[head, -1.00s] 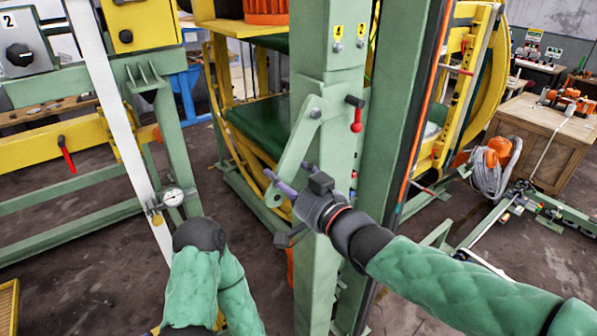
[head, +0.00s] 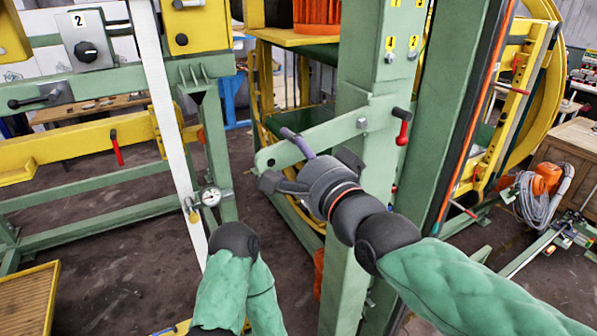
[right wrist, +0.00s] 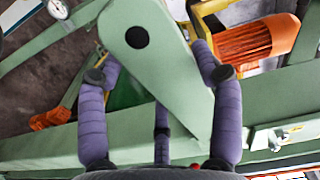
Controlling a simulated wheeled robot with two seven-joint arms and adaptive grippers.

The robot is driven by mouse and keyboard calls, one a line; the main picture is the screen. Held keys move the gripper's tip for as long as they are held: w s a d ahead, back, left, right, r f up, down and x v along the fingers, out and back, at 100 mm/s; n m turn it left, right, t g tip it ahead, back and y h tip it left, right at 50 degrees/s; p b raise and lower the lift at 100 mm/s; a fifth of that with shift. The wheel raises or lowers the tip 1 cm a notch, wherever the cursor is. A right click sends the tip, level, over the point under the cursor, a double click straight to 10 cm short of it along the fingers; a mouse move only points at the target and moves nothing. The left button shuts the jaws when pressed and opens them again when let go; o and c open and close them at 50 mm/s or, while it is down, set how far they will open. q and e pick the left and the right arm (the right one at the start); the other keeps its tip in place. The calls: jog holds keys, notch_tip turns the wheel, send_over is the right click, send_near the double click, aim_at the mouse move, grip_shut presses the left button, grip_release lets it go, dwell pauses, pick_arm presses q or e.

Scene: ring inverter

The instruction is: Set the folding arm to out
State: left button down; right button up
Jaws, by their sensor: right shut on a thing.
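The folding arm (head: 338,130) is a pale green flat bar on a bolt at the green post. It reaches out left from the post, sloping slightly down to its rounded free end with a dark hole. My right gripper (head: 283,157) is shut on this bar near its outer half. In the right wrist view the bar (right wrist: 165,65) passes between the purple fingers of the gripper (right wrist: 155,55). A third finger shows lower, partly behind the bar. My left arm ends in a dark joint at bottom centre-left; its gripper does not show.
The green post (head: 352,240) stands just behind the gripper. A red-handled lever (head: 403,128) sits right of the bolt. A white strip (head: 168,110) with a dial gauge (head: 211,196) stands left. An orange-cored yellow reel is behind. Open floor lies between strip and post.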

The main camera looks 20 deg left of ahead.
jog(key=shift+s+r+m+b, duration=0.1)
jog(key=shift+r+m+b, duration=0.2)
jog(key=shift+r+m, duration=0.6)
jog(key=shift+r, duration=0.15)
jog(key=o, duration=1.6)
jog(key=shift+o, duration=0.6)
jog(key=shift+a, duration=0.1)
